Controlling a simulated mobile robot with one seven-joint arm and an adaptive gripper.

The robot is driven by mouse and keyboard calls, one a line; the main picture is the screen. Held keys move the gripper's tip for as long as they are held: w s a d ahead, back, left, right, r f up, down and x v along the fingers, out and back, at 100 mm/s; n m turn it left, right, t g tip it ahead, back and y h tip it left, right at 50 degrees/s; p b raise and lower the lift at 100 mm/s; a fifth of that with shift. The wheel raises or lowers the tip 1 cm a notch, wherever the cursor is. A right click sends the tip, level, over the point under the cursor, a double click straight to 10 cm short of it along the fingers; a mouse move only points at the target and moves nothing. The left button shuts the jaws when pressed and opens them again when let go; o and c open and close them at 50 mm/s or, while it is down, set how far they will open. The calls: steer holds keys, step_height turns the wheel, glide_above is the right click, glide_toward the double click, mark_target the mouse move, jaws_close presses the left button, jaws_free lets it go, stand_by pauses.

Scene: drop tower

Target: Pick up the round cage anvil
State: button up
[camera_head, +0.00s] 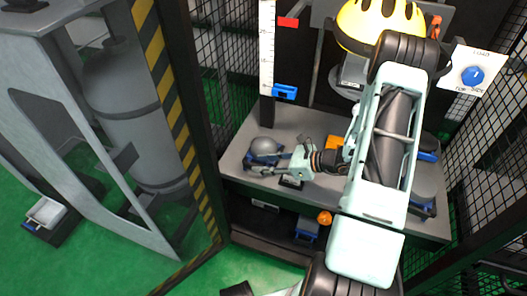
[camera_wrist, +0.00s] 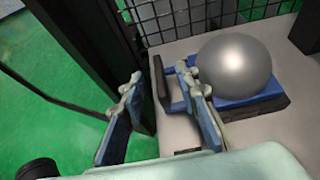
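The round cage anvil, a smooth grey dome on a blue and dark base, sits at the left end of the grey bench in the head view (camera_head: 264,147). It is large at the upper right of the wrist view (camera_wrist: 235,60). A dark upright bar on blue arms (camera_wrist: 160,82) sticks out from its left side, like a handle. My gripper (camera_wrist: 158,80) is open, with its fingers spread near this bar; the right finger partly hides the blue arms. Whether the fingers touch it I cannot tell. In the head view my gripper (camera_head: 270,166) is just in front of the anvil.
The grey bench (camera_head: 238,160) carries other blue-and-dark pieces at its right (camera_head: 428,155), partly hidden by my arm. A striped yellow-black post (camera_head: 165,85) and mesh walls (camera_head: 212,60) enclose the left side. A yellow helmet (camera_head: 378,22) hangs above.

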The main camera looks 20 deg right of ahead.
mark_target(255, 165)
steer(key=x, duration=0.4)
steer(key=shift+s+f+b, duration=0.1)
steer(key=shift+b, duration=0.3)
jaws_close()
